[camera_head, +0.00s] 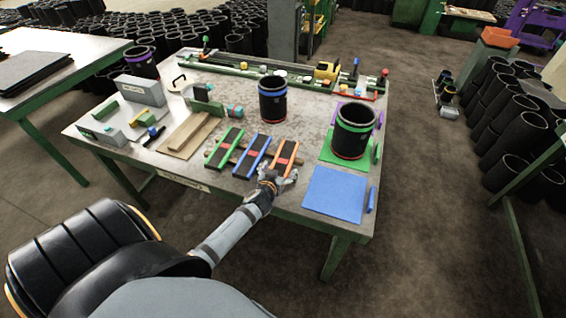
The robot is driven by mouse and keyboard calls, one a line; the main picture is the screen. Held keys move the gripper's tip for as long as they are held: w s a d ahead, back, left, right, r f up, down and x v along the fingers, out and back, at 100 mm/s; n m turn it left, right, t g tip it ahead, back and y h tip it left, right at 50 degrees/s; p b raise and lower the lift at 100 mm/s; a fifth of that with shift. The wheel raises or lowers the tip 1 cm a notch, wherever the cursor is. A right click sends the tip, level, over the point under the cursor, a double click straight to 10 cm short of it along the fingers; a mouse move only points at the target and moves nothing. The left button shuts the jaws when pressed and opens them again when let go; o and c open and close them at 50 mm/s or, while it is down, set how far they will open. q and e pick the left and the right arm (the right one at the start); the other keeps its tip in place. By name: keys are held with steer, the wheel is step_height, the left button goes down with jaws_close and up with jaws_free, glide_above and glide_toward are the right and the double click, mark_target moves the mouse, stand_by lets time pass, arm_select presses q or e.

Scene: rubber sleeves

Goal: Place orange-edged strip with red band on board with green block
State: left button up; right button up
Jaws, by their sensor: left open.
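The orange-edged strip (286,151) is dark with a red band and lies at the right end of a row of three strips. A green-edged strip (225,147) and a blue-edged strip (252,156) lie to its left, all across a wooden slat. My left gripper (277,178) is open at the near end of the orange-edged strip; whether it touches the strip I cannot tell. A light wooden board (183,143) lies left of the strips, with green blocks (204,107) at its far end. My right gripper is not in view.
A black cylinder with a blue rim (272,100) stands behind the strips. Another black cylinder (353,130) stands on a green mat at right, behind a blue mat (335,194). Grey blocks (142,95) and small parts occupy the left side. A long green rail fixture (250,70) lines the back.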

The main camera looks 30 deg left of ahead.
mark_target(283, 162)
arm_select(q)
steer(key=shift+w+a, duration=0.1)
steer(key=shift+w, duration=0.05)
steer(key=x, duration=0.2)
steer(key=p+x, duration=0.1)
steer(key=x, duration=0.2)
steer(key=shift+a, duration=0.2)
steer(key=shift+s, duration=0.25)
steer(key=shift+c, duration=1.3)
steer(key=c, duration=1)
steer(key=shift+r, duration=0.1)
